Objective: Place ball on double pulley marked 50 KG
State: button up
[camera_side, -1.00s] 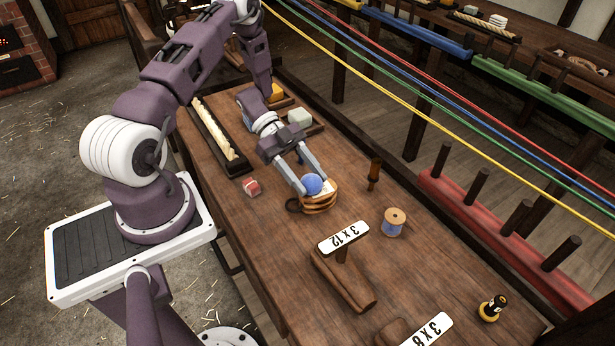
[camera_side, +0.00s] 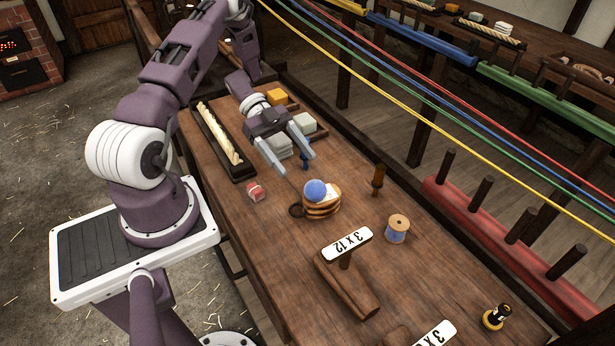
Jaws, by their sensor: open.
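The blue ball (camera_side: 315,190) rests on top of the wooden double pulley (camera_side: 322,208), which lies on the bench. A pale label shows on the pulley beside the ball, but its marking is too small to read. My gripper (camera_side: 298,167) is open and empty, behind and above the ball and apart from it. Its two fingers are spread and point toward the ball and pulley.
A "3 X 12" sign (camera_side: 347,243) on a wooden block and a thread spool (camera_side: 397,229) stand in front. Coloured ropes (camera_side: 440,120) stretch along the bench's right side.

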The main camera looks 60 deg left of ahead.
jog(key=w+a+r+n+t+y, duration=0.1)
jog(key=w+a+r+t+y, duration=0.15)
jog(key=w+r, duration=0.45)
jog(key=w+a+r+n+t+y, duration=0.1)
jog(key=w+r+t+y, duration=0.4)
jog(key=w, duration=0.4)
notch_tip(320, 180, up, 16)
jog(key=w+f+n+t+y, duration=0.1)
jog(key=w+n+t+y, duration=0.15)
jog(key=n+y, duration=0.3)
jog(key=s+d+r+n+g+y, duration=0.1)
jog(key=s+d+r+n+y, duration=0.15)
jog(key=s, duration=0.45)
jog(key=s+d+r+n+g+y, duration=0.1)
jog(key=s+d+r+n, duration=0.2)
jog(key=s, duration=0.4)
jog(key=s+d+f+n+g+h, duration=0.1)
jog(key=s+d+f+g+h, duration=0.1)
jog(key=s+d, duration=0.4)
jog(key=s+d+f+n+g+h, duration=0.2)
jog(key=s+d+f, duration=0.3)
jog(key=s, duration=0.8)
jog(key=shift+s+d+g, duration=0.3)
jog(key=shift+s+d, duration=0.05)
jog(key=shift+d, duration=0.2)
